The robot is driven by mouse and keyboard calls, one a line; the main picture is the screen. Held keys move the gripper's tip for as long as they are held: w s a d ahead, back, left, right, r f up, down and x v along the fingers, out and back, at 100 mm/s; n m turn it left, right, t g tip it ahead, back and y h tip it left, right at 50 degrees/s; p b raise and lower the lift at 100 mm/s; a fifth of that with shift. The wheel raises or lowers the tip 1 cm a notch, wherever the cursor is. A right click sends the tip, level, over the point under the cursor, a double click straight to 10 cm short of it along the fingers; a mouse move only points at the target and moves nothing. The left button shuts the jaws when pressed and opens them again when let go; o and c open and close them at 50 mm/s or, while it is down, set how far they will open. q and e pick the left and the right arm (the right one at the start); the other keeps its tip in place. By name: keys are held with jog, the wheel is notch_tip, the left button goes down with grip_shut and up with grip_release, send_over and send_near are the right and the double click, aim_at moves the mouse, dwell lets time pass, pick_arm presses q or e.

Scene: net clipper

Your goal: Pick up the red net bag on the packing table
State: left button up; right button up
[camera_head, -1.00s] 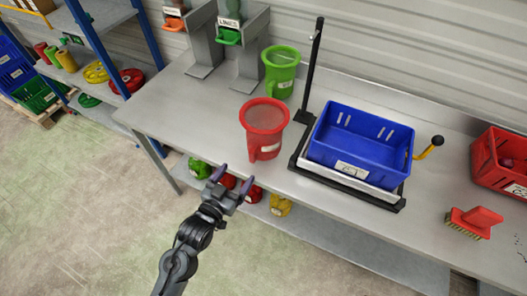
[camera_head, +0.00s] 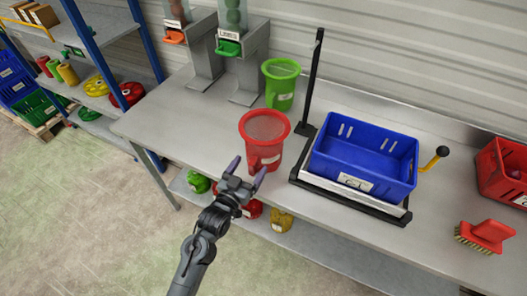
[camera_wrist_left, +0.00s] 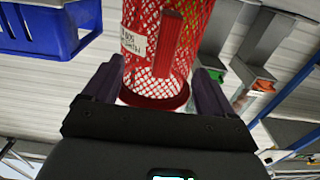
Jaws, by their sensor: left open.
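The red net bag (camera_head: 262,138) stands upright on the packing table (camera_head: 190,125), shaped like a tub with a round rim and a pale label. In the left wrist view the bag (camera_wrist_left: 185,25) fills the upper middle, showing red mesh, a white label, a red vertical strip and a solid red ring. My left gripper (camera_head: 247,169) is open and empty at the table's front edge, just in front of the bag. In the wrist view its two dark fingers (camera_wrist_left: 160,68) point toward the bag, one to each side. Whether they touch it cannot be told. My right gripper is not in view.
A green tub-shaped bag (camera_head: 280,85) stands behind the red one. A blue crate (camera_head: 364,150) sits on a scale with a black post to the right. A red brush (camera_head: 487,235) and red crate (camera_head: 508,170) are further right. Dispensers (camera_head: 238,55) stand behind left.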

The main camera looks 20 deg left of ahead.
pick_arm(q)
jog(key=shift+w+d, duration=0.2)
jog(key=shift+w, duration=1.1)
grip_shut()
